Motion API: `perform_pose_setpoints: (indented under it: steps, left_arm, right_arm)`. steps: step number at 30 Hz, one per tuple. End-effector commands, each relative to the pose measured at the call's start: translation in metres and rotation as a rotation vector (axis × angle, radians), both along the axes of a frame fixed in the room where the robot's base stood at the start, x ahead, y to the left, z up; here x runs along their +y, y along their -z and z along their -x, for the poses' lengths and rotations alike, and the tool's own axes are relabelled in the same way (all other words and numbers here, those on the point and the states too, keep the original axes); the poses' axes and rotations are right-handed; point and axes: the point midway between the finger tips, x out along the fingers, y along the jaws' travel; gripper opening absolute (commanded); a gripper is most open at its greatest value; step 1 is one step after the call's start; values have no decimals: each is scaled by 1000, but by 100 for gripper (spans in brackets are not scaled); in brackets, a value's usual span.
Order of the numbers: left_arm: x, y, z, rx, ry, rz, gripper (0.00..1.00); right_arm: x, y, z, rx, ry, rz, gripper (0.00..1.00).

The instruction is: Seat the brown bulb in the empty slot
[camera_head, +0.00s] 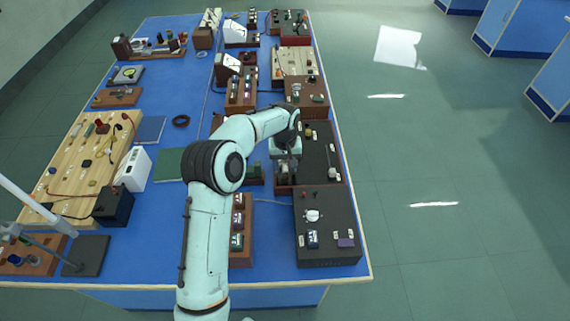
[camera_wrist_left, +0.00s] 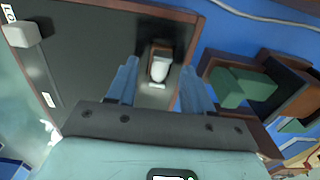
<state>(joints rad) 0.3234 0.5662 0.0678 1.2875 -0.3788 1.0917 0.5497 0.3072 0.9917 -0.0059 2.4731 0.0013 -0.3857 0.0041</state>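In the left wrist view a small piece with a white rounded front and a brown block behind it (camera_wrist_left: 160,70), possibly the brown bulb, stands on a dark panel (camera_wrist_left: 85,60) with a brown rim. My left gripper (camera_head: 285,174) points down over this panel on the right part of the bench. Its two fingers are apart on either side of the piece, with a visible gap on both sides. In the head view the piece is too small to make out. I cannot pick out the empty slot for certain. My right gripper is not in view.
A wooden holder with a green block (camera_wrist_left: 238,88) lies close beside the dark panel. A black box with knobs (camera_head: 328,250) stands in front. A wooden board (camera_head: 65,190) with small parts lies at left. Blue bench top (camera_head: 165,215) shows bare between.

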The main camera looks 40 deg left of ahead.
Motion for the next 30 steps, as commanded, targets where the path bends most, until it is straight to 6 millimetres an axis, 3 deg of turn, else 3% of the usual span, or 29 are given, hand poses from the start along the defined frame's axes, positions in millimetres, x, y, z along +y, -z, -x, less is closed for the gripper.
perform_pose_setpoints:
  steps: [5, 8, 22, 30]
  left_arm:
    - [0, -5, 0, -2, 0, -1, 51]
    - [0, -19, -1, -4, 0, -2, 51]
    - [0, -117, -1, -5, 0, 0, 51]
    - [0, -134, 0, 1, 0, 1, 51]
  right_arm:
    - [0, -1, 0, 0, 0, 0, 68]
    - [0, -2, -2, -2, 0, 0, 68]
    - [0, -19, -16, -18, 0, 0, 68]
    - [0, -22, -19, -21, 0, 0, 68]
